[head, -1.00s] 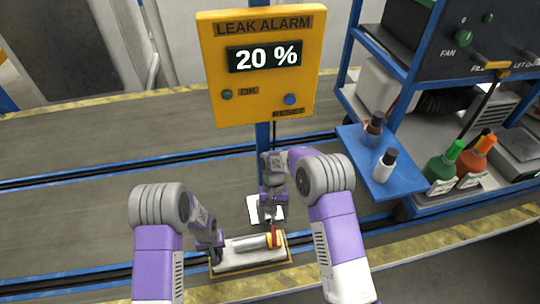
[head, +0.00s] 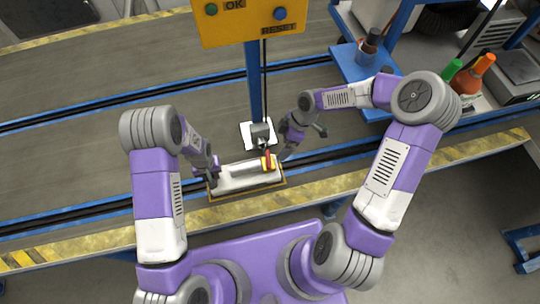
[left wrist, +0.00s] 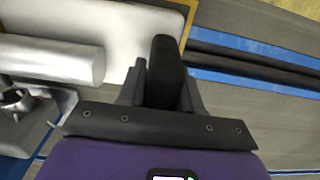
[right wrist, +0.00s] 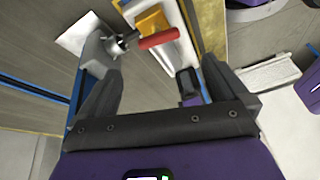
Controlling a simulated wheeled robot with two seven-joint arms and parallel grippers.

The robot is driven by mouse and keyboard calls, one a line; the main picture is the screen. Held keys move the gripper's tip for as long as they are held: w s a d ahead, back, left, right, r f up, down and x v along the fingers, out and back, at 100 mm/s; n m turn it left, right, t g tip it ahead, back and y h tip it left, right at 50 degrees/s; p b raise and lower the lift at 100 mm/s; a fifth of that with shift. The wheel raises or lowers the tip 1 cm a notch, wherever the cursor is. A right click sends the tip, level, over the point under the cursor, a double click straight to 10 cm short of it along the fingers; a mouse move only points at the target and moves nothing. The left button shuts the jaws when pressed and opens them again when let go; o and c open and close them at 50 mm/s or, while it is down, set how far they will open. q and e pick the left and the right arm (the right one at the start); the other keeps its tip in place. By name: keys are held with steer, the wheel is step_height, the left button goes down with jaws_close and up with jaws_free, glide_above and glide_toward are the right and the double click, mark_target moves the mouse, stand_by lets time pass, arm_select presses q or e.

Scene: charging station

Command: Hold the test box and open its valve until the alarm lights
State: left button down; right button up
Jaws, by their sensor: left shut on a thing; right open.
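The test box (head: 232,188) is a pale, shallow box with a white cylinder (left wrist: 55,60) on the conveyor. Its valve has a yellow body (right wrist: 152,22) and a red lever (right wrist: 158,39), near the box's right end in the head view. My left gripper (head: 214,174) is shut on a dark upright grip (left wrist: 165,70) at the box's left end. My right gripper (right wrist: 157,78) is open and empty, to the right of the valve and apart from it; it also shows in the head view (head: 303,146). The alarm's percentage display is out of view.
The yellow leak alarm panel (head: 240,22) stands on a blue post (head: 253,85) behind the box; its OK and RESET labels show. A grey fitting (head: 260,133) sits at the post's foot. A blue shelf (head: 352,65) with bottles is at the right. The conveyor's left is clear.

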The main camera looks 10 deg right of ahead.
mark_target(268, 158)
steer(key=shift+n, duration=0.7)
steer(key=x, duration=1.1)
steer(key=shift+w+a+f, duration=0.1)
steer(key=shift+a+f, duration=0.05)
steer(key=shift+c, duration=0.5)
steer(key=c, duration=0.8)
steer(key=shift+o, duration=0.2)
